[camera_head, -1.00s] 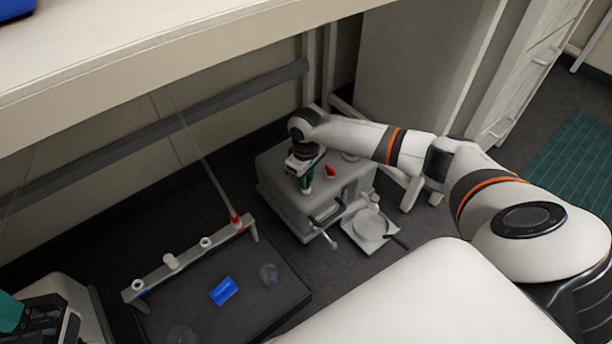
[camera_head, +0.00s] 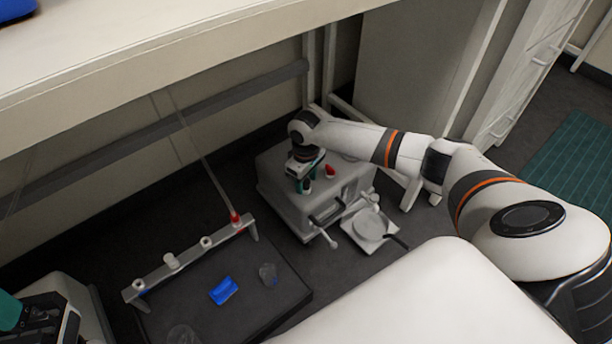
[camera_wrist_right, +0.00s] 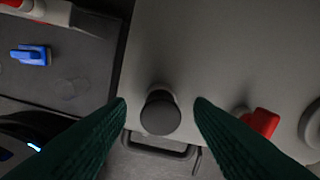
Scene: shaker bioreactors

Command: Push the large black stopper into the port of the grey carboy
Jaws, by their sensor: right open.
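The grey carboy (camera_head: 283,192) is a box-shaped vessel on the floor near the wall, with a handle at its front. In the right wrist view its flat top (camera_wrist_right: 225,45) fills much of the picture. The large black stopper (camera_wrist_right: 160,115) stands at the carboy's grey port neck (camera_wrist_right: 157,90). How deep it sits cannot be told. My right gripper (camera_head: 304,187) is low over the carboy. In the wrist view its green fingers (camera_wrist_right: 160,108) are apart, one on each side of the stopper, with gaps. A teal finger of what looks like my left gripper (camera_head: 10,314) shows at the lower left.
A red part (camera_head: 330,171) and a pale round cap (camera_wrist_right: 312,125) are on the carboy's top, right of the stopper. A dark shaker platform (camera_head: 205,285) with a blue item (camera_head: 224,290) lies left. A white tray (camera_head: 370,230) is at the carboy's front right. The bench edge is above.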

